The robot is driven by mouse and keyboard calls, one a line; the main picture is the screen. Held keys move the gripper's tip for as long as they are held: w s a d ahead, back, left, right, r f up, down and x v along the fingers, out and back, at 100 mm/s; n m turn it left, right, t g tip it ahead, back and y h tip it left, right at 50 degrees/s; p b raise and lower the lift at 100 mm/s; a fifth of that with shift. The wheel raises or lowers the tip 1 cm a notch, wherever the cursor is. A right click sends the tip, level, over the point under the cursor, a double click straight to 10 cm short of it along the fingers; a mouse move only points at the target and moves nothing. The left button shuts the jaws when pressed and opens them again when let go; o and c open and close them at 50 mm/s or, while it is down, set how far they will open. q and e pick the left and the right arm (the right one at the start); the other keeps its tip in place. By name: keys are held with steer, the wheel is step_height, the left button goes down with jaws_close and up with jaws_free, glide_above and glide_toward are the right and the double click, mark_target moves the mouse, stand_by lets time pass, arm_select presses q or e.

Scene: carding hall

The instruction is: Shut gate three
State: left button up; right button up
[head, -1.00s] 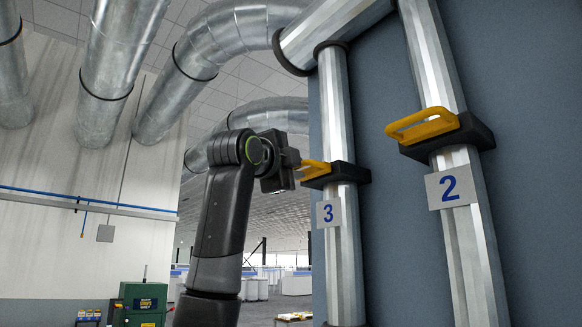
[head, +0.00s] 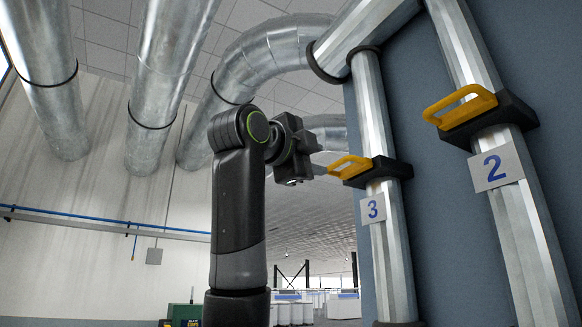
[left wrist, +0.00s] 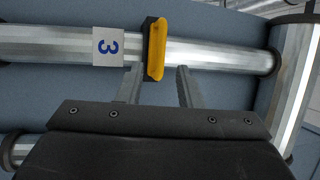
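Gate three is a black slide housing (head: 385,172) around a vertical metal duct, above a white plate marked 3 (head: 373,208). Its yellow handle (head: 350,165) sticks out to the left of the housing. My left gripper (head: 321,170) is at the handle's near end in the head view. In the left wrist view my left gripper (left wrist: 160,72) is open, one finger on each side of the yellow handle (left wrist: 157,48), with gaps on both sides. How deep the handle sits between the fingers is hard to tell. My right gripper is not in view.
Gate two, with a similar yellow handle (head: 460,105) and black housing (head: 505,122), is on the duct to the right, above a plate marked 2 (head: 497,167). A blue-grey wall (head: 440,230) stands behind both ducts. Large round ducts (head: 170,70) run overhead.

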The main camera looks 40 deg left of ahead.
arm_select(q)
steer(key=s+f+b, duration=0.1)
steer(key=s+b, duration=0.2)
steer(key=s, duration=0.4)
steer(key=shift+s+f, duration=0.2)
steer(key=shift+s, duration=0.2)
steer(key=shift+w, duration=0.1)
